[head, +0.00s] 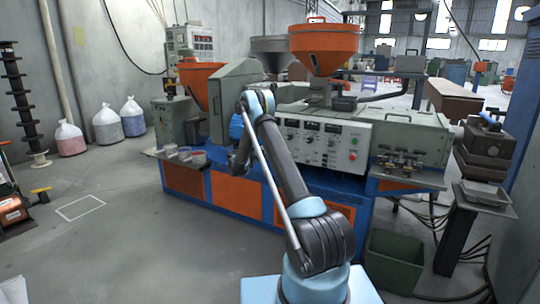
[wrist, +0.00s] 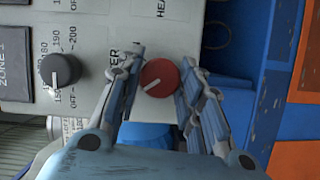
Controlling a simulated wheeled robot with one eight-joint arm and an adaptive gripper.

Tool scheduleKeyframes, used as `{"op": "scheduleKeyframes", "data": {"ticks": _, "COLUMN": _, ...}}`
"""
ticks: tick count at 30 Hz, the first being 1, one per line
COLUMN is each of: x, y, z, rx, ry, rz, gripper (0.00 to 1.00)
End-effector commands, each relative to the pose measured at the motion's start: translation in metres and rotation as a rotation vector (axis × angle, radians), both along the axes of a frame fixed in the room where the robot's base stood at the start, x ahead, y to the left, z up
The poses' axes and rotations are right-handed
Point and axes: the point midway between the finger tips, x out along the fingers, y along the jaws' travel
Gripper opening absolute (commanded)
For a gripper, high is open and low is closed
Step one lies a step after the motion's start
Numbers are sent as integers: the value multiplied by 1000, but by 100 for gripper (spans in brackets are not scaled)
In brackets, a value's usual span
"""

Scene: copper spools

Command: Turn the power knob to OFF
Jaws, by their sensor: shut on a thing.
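A round red knob (wrist: 160,76) with a white pointer line sits on the machine's light grey panel in the wrist view. Its pointer slants toward the lower left of that picture. My gripper (wrist: 162,66) is shut on the red knob, with one finger on each side of it. The lettering around the knob is partly covered by the fingers, so I cannot read which mark the pointer meets. In the head view my arm reaches down to the left end of the control panel (head: 345,140), and the red knob cannot be made out there.
A black dial (wrist: 60,70) with numbers and an OFF mark stands left of my fingers in the wrist view. An orange hopper (head: 324,48) tops the machine. Small tubs (head: 199,157) stand on a ledge at its left. Open floor (head: 120,240) lies at the left.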

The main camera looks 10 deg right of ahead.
Motion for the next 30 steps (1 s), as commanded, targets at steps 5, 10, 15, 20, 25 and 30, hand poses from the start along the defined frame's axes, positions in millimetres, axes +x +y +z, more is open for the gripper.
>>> {"op": "scheduleKeyframes", "data": {"ticks": 5, "x": 1, "y": 2, "z": -2, "rx": -63, "ry": 48, "rz": 4, "gripper": 10}}
{"op": "scheduleKeyframes", "data": {"ticks": 10, "x": 1, "y": 3, "z": -3, "rx": -98, "ry": 73, "rz": 5, "gripper": 10}}
{"op": "scheduleKeyframes", "data": {"ticks": 15, "x": 1, "y": 3, "z": -3, "rx": -110, "ry": 83, "rz": 6, "gripper": 10}}
{"op": "scheduleKeyframes", "data": {"ticks": 20, "x": 1, "y": 3, "z": -3, "rx": -111, "ry": 84, "rz": 6, "gripper": 10}}
{"op": "scheduleKeyframes", "data": {"ticks": 25, "x": 1, "y": 3, "z": -3, "rx": -111, "ry": 84, "rz": 6, "gripper": 10}}
{"op": "scheduleKeyframes", "data": {"ticks": 30, "x": 1, "y": 3, "z": -3, "rx": -112, "ry": 84, "rz": 5, "gripper": 54}}
